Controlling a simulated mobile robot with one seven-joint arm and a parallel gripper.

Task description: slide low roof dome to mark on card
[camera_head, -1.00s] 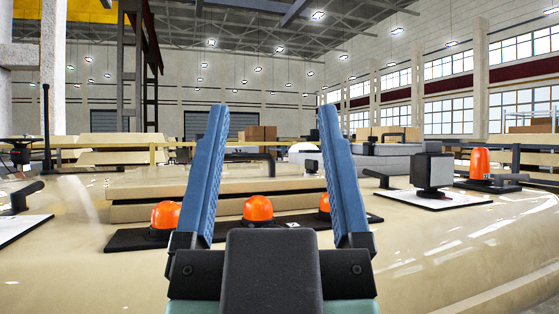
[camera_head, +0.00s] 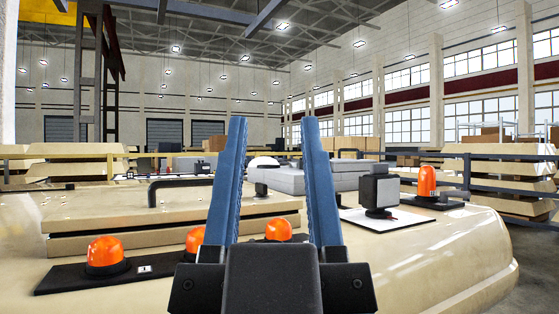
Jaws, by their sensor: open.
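Low orange domes stand in a row on a dark strip (camera_head: 70,283) on the cream roof: a left dome (camera_head: 105,251), a middle dome (camera_head: 195,240) partly behind my left finger, and a right dome (camera_head: 278,229) between my fingers. A small white mark (camera_head: 145,268) shows on the strip, between the left and middle domes. A white card (camera_head: 412,217) lies to the right, bearing a grey box-shaped lamp (camera_head: 381,190). My gripper (camera_head: 273,122) is open and empty, its blue fingers pointing up in the picture. I cannot tell which dome or card the task means.
A taller orange beacon (camera_head: 427,181) stands on a dark base at the right. A raised cream panel (camera_head: 170,216) lies behind the domes. A grey unit with a white dome (camera_head: 265,162) stands farther back. The roof's front right (camera_head: 440,260) is bare and curves down to its edge.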

